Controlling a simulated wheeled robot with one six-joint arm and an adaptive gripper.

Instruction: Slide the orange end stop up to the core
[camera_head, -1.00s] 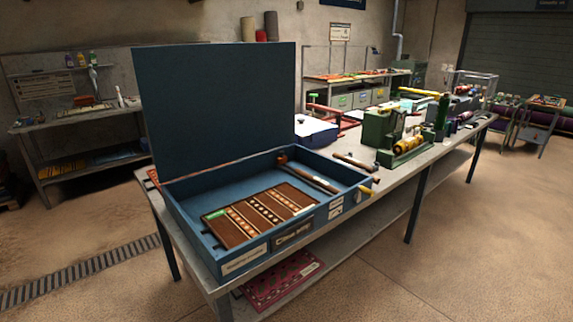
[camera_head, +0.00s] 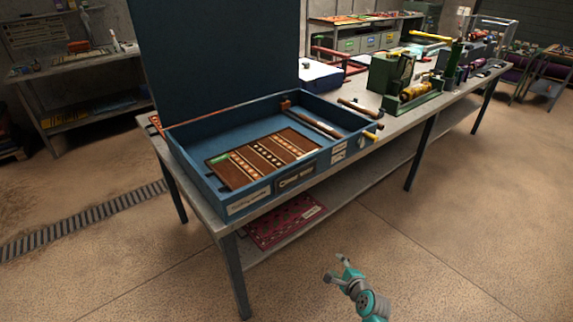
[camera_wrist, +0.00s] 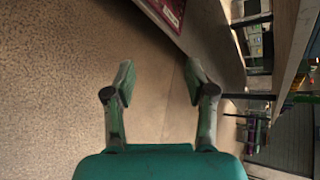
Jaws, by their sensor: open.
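My gripper (camera_head: 337,268) is in the lower middle of the head view, over the bare floor in front of the bench. In the wrist view my gripper (camera_wrist: 159,84) has its two fingers apart with only floor between them. A green machine (camera_head: 385,76) stands on the bench at the upper right, well away from my gripper. A yellowish roll (camera_head: 414,91) lies at its front; I cannot tell whether it is the core. I cannot make out the orange end stop at this size. Neither machine nor roll can be made out in the wrist view.
An open blue case (camera_head: 208,204) with a raised lid (camera_head: 215,60) covers the left of the bench (camera_head: 395,137). A brown board (camera_head: 232,177) lies inside. A red perforated mat (camera_head: 285,221) is on the lower shelf. The floor (camera_head: 430,240) in front is clear.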

